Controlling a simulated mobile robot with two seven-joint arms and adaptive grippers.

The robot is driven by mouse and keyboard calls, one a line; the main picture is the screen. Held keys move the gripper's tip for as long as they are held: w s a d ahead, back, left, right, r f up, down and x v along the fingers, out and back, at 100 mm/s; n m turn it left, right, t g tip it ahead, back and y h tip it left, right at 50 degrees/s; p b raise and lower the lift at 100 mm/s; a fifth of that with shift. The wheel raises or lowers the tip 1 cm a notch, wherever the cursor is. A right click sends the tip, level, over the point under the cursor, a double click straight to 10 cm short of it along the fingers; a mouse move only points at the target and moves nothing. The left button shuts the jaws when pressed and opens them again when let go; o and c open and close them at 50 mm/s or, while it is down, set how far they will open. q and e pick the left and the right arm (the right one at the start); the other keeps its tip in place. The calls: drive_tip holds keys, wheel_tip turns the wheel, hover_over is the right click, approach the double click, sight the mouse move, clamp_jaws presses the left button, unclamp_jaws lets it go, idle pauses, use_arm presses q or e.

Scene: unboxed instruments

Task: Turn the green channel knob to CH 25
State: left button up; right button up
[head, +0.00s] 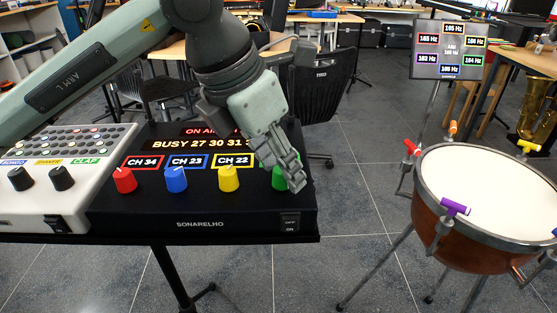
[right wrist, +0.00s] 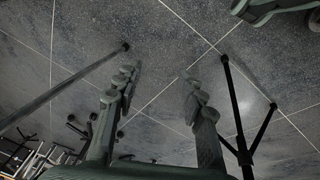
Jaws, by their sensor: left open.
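The green channel knob (head: 278,180) is at the right end of the knob row on the black SONARELHO unit (head: 140,215). My left gripper (head: 290,180) is over it and hides most of the knob and its channel label. Whether the fingers touch the knob cannot be told. The left gripper is open. The red knob (head: 124,180) reads CH 34, the blue knob (head: 176,179) CH 23 and the yellow knob (head: 228,178) CH 22. The display (head: 195,144) reads BUSY 27 30 31 3, with the rest hidden. My right gripper (right wrist: 158,85) is open and empty above the floor.
A white pad controller (head: 60,205) stands left of the black unit. A power switch (head: 290,222) is at the unit's front right. A kettledrum (head: 490,200) with coloured handles and a Hz screen (head: 450,50) stand to the right. Open floor lies between.

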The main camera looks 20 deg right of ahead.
use_arm(q)
clamp_jaws()
idle(0.3)
